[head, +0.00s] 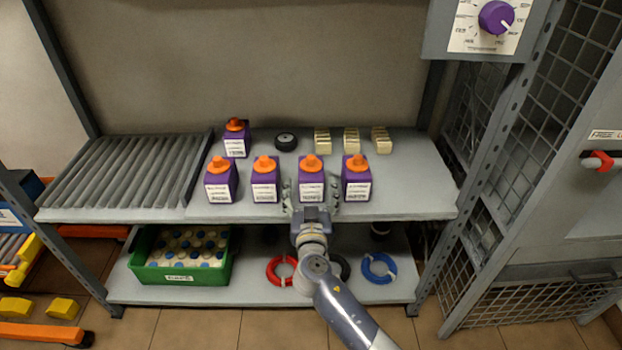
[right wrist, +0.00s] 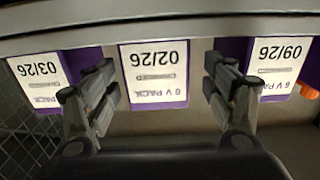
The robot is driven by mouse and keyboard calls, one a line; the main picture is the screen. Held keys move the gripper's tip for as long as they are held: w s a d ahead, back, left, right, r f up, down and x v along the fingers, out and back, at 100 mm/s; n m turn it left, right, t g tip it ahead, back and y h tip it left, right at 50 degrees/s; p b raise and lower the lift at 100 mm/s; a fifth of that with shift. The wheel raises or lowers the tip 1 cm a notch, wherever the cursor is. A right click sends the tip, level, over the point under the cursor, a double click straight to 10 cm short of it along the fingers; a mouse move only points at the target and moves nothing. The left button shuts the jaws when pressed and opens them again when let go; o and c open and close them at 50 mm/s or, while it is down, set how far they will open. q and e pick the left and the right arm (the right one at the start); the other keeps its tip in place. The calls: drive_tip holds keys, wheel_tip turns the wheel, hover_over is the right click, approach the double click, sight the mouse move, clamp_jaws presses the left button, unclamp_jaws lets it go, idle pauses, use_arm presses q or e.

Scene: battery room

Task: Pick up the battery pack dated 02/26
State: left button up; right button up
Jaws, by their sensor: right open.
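The battery pack dated 02/26 (right wrist: 155,75) is purple with a white label and stands upright, centred between the fingers in the right wrist view, where labels appear upside down. In the head view this pack (head: 311,180) has an orange cap and is third from left in the front row on the shelf. My right gripper (head: 312,192) is open at its front, one finger to each side; I cannot tell whether they touch it. Packs dated 03/26 (right wrist: 38,78) and 09/26 (right wrist: 280,65) flank it. My left gripper is not in view.
Another purple pack (head: 236,138), a black roll (head: 286,141) and cream blocks (head: 351,140) stand behind on the shelf (head: 410,195). Neighbouring packs leave narrow gaps. Below are a green crate (head: 180,275), a red coil (head: 282,271) and a blue coil (head: 379,268).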

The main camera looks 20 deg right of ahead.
drive_tip(key=x, duration=0.5)
drive_tip(key=shift+d, duration=0.1)
drive_tip(key=c, duration=1.4)
drive_tip(key=shift+r, duration=0.2)
drive_tip(key=c, duration=0.4)
